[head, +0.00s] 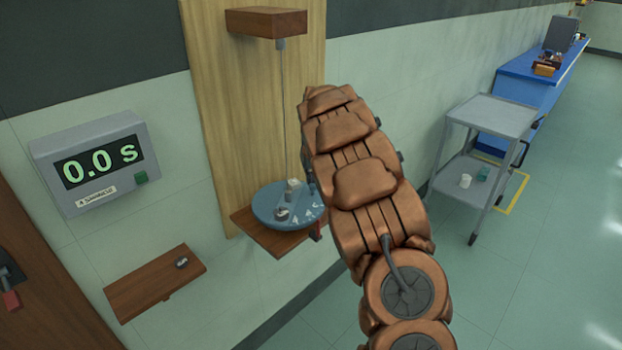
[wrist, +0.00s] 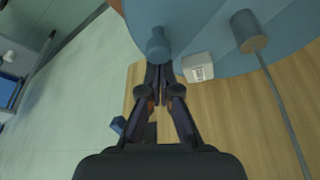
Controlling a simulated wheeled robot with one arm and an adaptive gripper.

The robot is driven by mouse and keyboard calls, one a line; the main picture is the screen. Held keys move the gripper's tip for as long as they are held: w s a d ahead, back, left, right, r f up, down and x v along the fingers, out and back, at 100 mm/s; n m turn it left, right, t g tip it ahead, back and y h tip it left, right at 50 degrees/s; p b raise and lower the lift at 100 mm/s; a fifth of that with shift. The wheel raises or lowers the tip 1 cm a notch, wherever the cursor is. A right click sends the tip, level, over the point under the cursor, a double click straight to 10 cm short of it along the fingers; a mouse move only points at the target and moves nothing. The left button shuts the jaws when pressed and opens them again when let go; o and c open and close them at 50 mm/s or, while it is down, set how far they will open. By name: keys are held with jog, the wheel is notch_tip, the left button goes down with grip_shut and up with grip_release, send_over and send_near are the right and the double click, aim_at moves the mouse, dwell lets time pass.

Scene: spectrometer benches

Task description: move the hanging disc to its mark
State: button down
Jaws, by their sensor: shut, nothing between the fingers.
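The blue disc (head: 262,207) hangs on a thin wire (head: 283,110) from a wooden bracket, just over a small wooden shelf. It carries small pale and metal pieces and white markings; which is the mark, I cannot tell. In the wrist view the disc (wrist: 200,20) fills the top, with a blue peg (wrist: 158,45), a white block (wrist: 198,67) and a grey cylinder (wrist: 247,30) where the wire meets it. My gripper (wrist: 159,72) is shut and empty, its tips at the peg's near side; whether they touch it is unclear. My arm mostly hides the gripper in the head view.
The shelf (head: 243,218) under the disc and the bracket (head: 266,22) stand out from a wooden wall panel. A timer (head: 98,165) reads 0.0 s. A lower left shelf (head: 150,285) holds a small metal piece. A grey cart (head: 490,115) stands right; floor between is clear.

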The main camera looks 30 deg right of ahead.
jog(key=shift+s+a+b, duration=0.1)
jog(key=shift+s+b, duration=0.3)
jog(key=shift+s, duration=0.1)
jog(key=shift+w, duration=0.1)
